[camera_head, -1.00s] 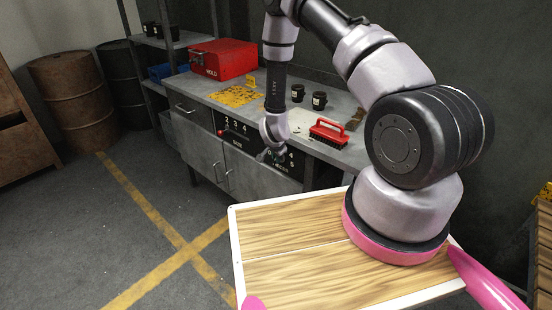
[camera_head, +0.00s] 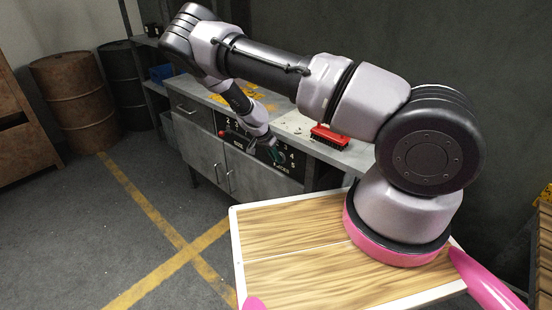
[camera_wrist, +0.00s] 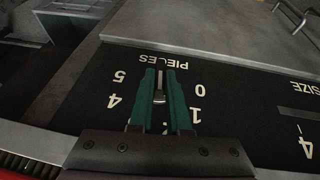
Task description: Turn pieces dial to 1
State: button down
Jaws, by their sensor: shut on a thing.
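The pieces dial (camera_wrist: 159,98) sits on a black panel (camera_wrist: 85,75) in the cabinet front. In the wrist view the panel is upside down, with the word PIECES above the dial and 5 and 4 to the left, 0 and 1 to the right. My gripper (camera_wrist: 160,90) has its two green fingers shut on the dial's knob, one on each side. In the head view my gripper (camera_head: 276,156) is at the panel's right part. The fingers hide much of the knob, so I cannot tell which number it points to.
A red-handled brush (camera_head: 329,137) lies on the workbench above.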

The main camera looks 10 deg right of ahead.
jog(key=g+h, duration=0.2)
jog(key=n+g+h, duration=0.1)
jog(key=g+h, duration=0.1)
jog(key=g, duration=0.1)
jog(key=w+a+f+n+g+h, duration=0.1)
jog(key=g+h, duration=0.1)
jog(key=shift+w+g, duration=0.1)
jog(key=shift+g, duration=0.2)
dwell(0.6)
jog(key=shift+h, duration=0.3)
jog(key=c, duration=0.9)
grip_release()
